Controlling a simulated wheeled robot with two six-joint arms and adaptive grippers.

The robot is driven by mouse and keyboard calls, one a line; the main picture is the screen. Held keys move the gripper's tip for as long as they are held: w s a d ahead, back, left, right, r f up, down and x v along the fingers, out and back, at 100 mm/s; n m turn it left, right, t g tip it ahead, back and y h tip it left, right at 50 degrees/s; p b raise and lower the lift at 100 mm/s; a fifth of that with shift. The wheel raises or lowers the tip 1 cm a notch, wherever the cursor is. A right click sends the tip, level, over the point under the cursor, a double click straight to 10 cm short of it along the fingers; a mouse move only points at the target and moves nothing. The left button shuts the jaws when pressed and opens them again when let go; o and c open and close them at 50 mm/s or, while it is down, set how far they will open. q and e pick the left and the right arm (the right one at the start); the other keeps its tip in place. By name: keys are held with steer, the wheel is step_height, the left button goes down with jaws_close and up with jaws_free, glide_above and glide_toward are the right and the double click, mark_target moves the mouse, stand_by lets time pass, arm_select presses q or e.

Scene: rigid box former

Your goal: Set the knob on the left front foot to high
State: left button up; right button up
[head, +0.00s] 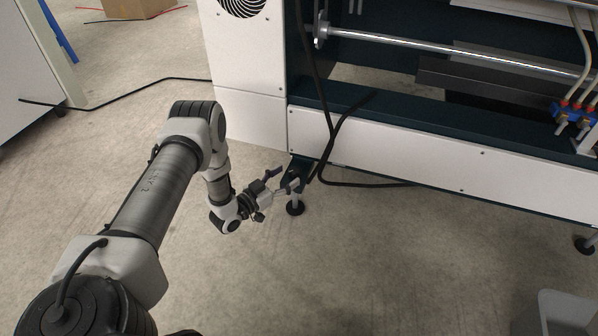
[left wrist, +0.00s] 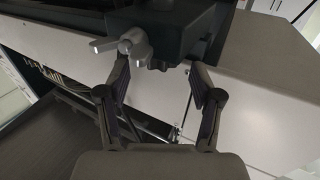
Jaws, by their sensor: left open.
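The left front foot (head: 295,207) is a round black pad on a metal stem, under the front left corner of the white and dark machine. The knob is a silver lever-shaped handle (left wrist: 124,45) on a dark bracket (left wrist: 172,28) in the left wrist view. In the head view the knob is small, and its setting cannot be read. My left gripper (head: 279,183) is beside the foot's bracket, with its fingers towards it. In the left wrist view its fingers (left wrist: 161,76) are spread apart and empty, with the knob just beyond them. My right gripper is not in view.
The machine's white lower panel (head: 430,172) runs to the right, with another foot (head: 585,244) there. A black cable (head: 331,150) hangs down close to my left gripper. A grey bin (head: 565,312) stands at the lower right. The concrete floor in front is largely clear.

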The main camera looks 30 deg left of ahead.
mark_target(290, 174)
arm_select(q)
steer(key=x, duration=0.1)
steer(key=b+x, duration=0.1)
steer(key=x, duration=0.1)
steer(key=shift+w+f, duration=0.15)
steer(key=shift+f, duration=0.15)
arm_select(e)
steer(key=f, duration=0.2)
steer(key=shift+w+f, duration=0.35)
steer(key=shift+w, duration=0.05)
arm_select(q)
steer(key=shift+w+d+r+b, duration=0.15)
steer(key=shift+w+r+b, duration=0.15)
steer(key=shift+w, duration=0.15)
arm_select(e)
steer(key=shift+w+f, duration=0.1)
arm_select(q)
steer(key=c, duration=1.2)
steer(key=shift+o, duration=0.2)
